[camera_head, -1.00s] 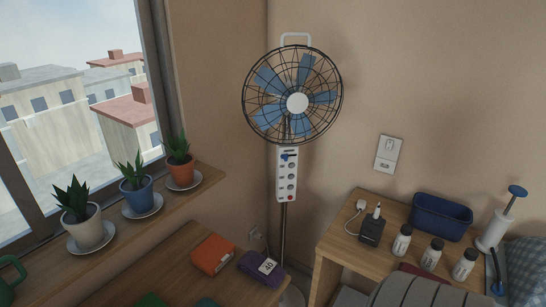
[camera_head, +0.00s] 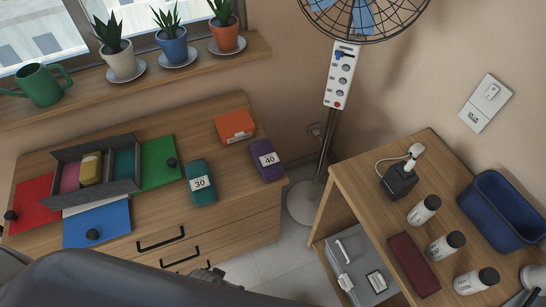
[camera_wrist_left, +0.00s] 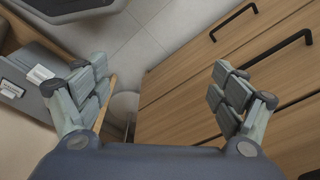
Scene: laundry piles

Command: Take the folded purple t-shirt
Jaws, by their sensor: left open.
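A folded purple item with a white tag marked 40 (camera_head: 268,160), apparently the purple t-shirt, lies at the right end of the dresser top (camera_head: 190,120). My left arm comes in at the lower left of the head view. Part of my left gripper shows beyond it, in front of the dresser and below the level of its top. In the left wrist view my left gripper (camera_wrist_left: 160,95) is open and empty, its fingers wide apart beside the drawer fronts. The purple item is not seen in that view. My right gripper is not in view.
A teal folded item tagged 30 (camera_head: 200,183) and an orange item (camera_head: 235,126) lie near the purple one. A grey divided box (camera_head: 125,188) with coloured lids stands left. A fan (camera_head: 333,100) and a wooden side table (camera_head: 345,170) stand right, with floor between.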

